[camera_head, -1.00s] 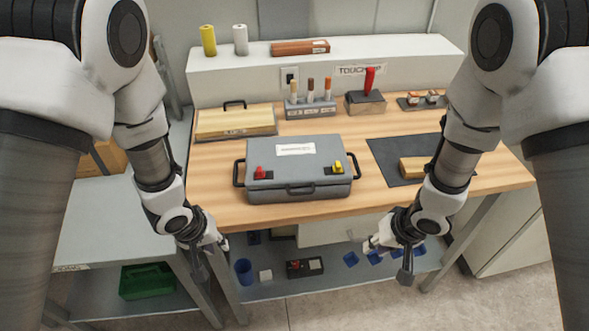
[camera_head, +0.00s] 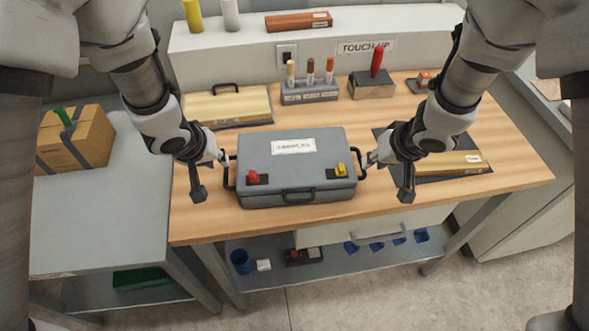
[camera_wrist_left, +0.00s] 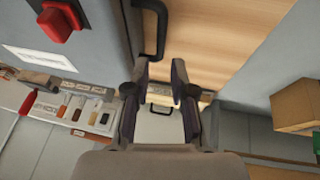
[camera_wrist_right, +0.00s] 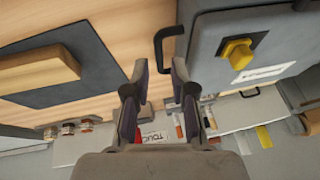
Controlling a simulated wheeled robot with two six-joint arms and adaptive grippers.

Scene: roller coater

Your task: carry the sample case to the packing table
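The sample case (camera_head: 290,172) is a closed grey case with a red latch (camera_head: 253,177), a yellow latch (camera_head: 341,170) and black side handles. It lies flat on the wooden workbench (camera_head: 400,210). My left gripper (camera_head: 223,158) is open beside the case's left handle; in the left wrist view that handle (camera_wrist_left: 160,30) lies just beyond the fingertips (camera_wrist_left: 159,72). My right gripper (camera_head: 370,159) is open beside the right handle; in the right wrist view that handle (camera_wrist_right: 158,48) lies just beyond the fingertips (camera_wrist_right: 160,72). Neither gripper holds anything.
A grey side table (camera_head: 100,225) stands at the left with a cardboard box (camera_head: 78,138) and a bare front part. A wooden panel (camera_head: 227,106), a marker rack (camera_head: 309,92) and a dark block (camera_head: 372,86) stand behind the case. A wooden block (camera_head: 455,163) lies right on a dark mat.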

